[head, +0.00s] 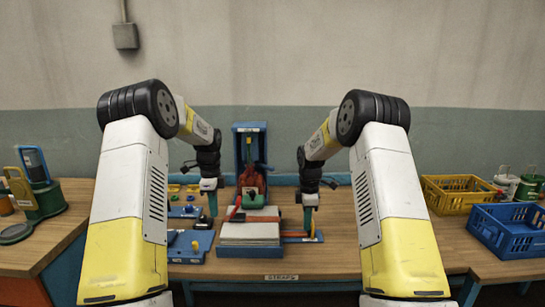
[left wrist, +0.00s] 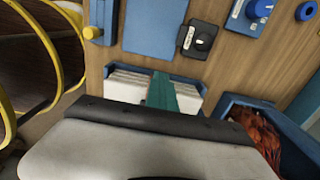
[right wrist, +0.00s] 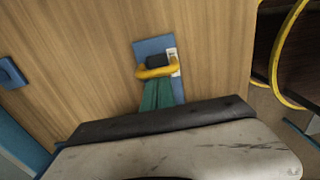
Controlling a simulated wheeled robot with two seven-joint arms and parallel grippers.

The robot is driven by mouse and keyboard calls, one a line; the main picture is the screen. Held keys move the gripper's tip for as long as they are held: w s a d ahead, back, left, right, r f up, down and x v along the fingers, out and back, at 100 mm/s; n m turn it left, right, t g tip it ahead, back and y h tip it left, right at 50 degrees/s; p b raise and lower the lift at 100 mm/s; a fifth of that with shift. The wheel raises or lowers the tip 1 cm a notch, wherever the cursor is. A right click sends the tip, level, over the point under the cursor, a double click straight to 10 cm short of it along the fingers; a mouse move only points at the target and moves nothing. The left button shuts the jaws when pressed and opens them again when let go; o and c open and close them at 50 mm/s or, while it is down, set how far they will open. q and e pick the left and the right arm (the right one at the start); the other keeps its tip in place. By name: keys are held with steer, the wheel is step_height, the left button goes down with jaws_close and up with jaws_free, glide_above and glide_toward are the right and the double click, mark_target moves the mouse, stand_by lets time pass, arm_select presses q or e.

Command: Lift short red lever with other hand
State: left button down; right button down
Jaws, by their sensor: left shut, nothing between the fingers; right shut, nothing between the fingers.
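An orange-red piece (head: 313,229) stands on a blue plate at the stack's right. My right gripper (head: 309,220) is shut and empty above the blue plate. In the right wrist view its fingers (right wrist: 158,95) are close to a yellow hooked piece (right wrist: 157,71); contact is unclear.
A red sack (head: 252,180) sits in front of a blue upright frame (head: 238,150). Blue plates with small fittings (head: 190,243) lie at the left. A yellow crate (head: 452,198) and a blue crate (head: 500,232) stand at the right. Bare bench shows right of the plate.

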arm_select(q)
steer(key=shift+f, duration=0.1)
arm_select(e)
steer(key=shift+d, duration=0.15)
arm_select(q)
steer(key=shift+f, duration=0.65)
steer(key=shift+f, duration=0.1)
steer(key=shift+d+f, duration=0.2)
steer(key=shift+f, duration=0.4)
steer(key=c, duration=0.9)
jaws_free()
